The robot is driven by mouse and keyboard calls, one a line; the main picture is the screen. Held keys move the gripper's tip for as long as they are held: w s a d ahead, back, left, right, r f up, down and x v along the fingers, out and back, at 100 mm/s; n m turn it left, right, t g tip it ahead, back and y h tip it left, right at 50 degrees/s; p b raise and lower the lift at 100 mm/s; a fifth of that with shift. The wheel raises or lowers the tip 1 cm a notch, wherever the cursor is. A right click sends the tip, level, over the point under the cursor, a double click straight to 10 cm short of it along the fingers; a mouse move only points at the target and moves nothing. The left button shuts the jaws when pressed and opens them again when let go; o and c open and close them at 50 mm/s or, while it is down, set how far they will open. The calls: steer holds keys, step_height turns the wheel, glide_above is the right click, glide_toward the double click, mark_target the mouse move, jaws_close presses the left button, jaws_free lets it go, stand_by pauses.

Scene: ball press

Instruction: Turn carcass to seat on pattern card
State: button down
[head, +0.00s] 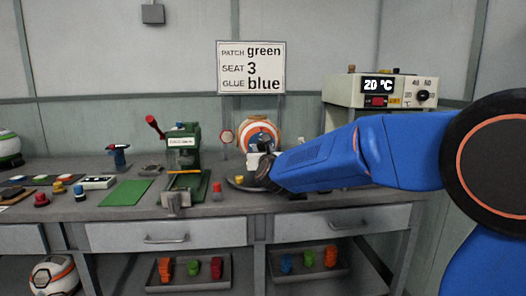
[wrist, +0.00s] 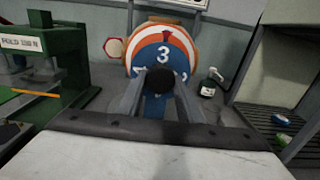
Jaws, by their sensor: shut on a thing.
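The carcass (wrist: 163,50) is a round ball body in blue, orange and white, with a white 3 facing me in the wrist view. In the head view the carcass (head: 258,132) stands at the back of the bench, partly covered by my gripper. My gripper (wrist: 160,82) is shut on a dark round knob (wrist: 160,78) in front of the carcass. The knob hides part of the carcass's lower face. How the knob joins the carcass cannot be seen. The pattern card (head: 251,67) on the wall reads patch green, seat 3, glue blue.
A green press (head: 183,150) stands left of the carcass, with a small red-faced paddle (head: 226,137) between them. A green mat (head: 127,192) and small colored parts lie at the left.

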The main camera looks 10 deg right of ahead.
steer(key=c, duration=1.2)
jaws_free()
steer(key=s, duration=1.7)
steer(key=shift+s, duration=0.25)
steer(key=shift+f, duration=0.1)
steer(key=s+d+f+m+g, duration=0.4)
steer(key=s+f+m, duration=0.3)
steer(key=s+m, duration=0.4)
steer(key=s+d+f+m+g, duration=0.4)
steer(key=s+d+f+m, duration=0.3)
steer(key=s+m, duration=0.4)
steer(key=s+d+f+m+g, duration=0.5)
steer(key=s+f+m, duration=0.3)
steer(key=s+m, duration=0.3)
steer(key=shift+s+d+f+m, duration=0.2)
steer(key=shift+d+m, duration=0.15)
steer(key=shift+m, duration=0.4)
steer(key=shift+s+d+f+m, duration=0.15)
steer(key=shift+d+m, duration=0.2)
steer(key=shift+m, duration=0.4)
